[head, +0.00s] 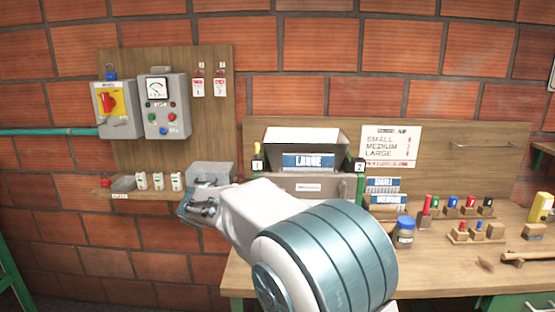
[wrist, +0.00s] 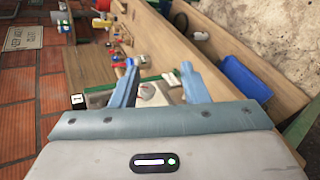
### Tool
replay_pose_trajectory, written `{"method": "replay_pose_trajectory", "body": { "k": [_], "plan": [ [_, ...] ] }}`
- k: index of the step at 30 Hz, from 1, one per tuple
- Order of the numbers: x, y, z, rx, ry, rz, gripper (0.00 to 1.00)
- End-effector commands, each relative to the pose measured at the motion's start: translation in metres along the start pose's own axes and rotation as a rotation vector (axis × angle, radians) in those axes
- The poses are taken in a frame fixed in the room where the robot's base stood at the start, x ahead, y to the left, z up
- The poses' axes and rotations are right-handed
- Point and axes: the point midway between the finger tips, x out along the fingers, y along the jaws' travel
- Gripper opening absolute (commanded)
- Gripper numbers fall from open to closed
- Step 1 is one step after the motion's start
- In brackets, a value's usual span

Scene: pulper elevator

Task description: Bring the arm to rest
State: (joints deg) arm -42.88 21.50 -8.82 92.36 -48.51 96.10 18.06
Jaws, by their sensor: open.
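My gripper (head: 200,208) is at the left of the workbench in the head view, in front of the wall board's lower shelf. The arm reaches up from the bottom of the picture, with its large teal and white joint in front of the bench. In the wrist view the two blue fingers of my gripper (wrist: 160,85) stand apart with nothing held between them. Part of the shelf and of the bench's left end is hidden behind the arm.
A wall board (head: 215,120) holds a yellow and red switch (head: 108,102) and a grey meter box (head: 165,107). The workbench (head: 450,255) carries a bin labelled LARGE (head: 308,162), a blue-lidded jar (head: 404,232) and several small coloured items. Brick wall stands behind.

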Motion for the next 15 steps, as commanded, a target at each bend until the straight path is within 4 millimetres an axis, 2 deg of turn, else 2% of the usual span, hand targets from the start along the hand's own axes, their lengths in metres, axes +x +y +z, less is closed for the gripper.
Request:
{"method": "replay_pose_trajectory", "body": {
  "k": [1,6,9,15],
  "plan": [
    [0.019,0.006,0.015,0.003,-0.008,-0.076,0.41],
    [0.065,0.003,0.062,0.018,0.008,-0.326,0.41],
    [0.084,-0.005,0.091,0.051,0.03,-0.462,0.41],
    [0.107,-0.028,0.145,0.166,0.097,-0.7,0.41]
  ]
}}
